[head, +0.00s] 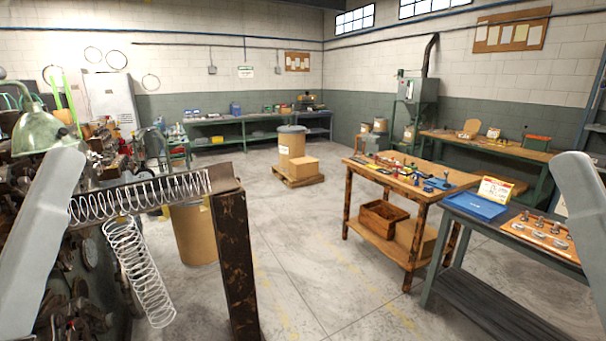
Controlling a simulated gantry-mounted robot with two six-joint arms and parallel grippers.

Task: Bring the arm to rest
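A pale grey link of my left arm rises along the left edge of the head view, in front of the spring coiler (88,270). A matching link of my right arm stands at the right edge, in front of the table there. Both links slant outward toward the bottom corners. Neither gripper shows, so I cannot see what either one holds. One coil spring (140,196) lies along the rail of the coiler. A second coil spring (139,272) hangs tilted below it.
A rusty steel post (235,262) stands right of the springs, with a tan drum (194,234) behind it. A wooden workbench (412,183) with tools stands right of centre. A blue tray (475,206) lies on the dark table at right. The floor (300,235) between is clear.

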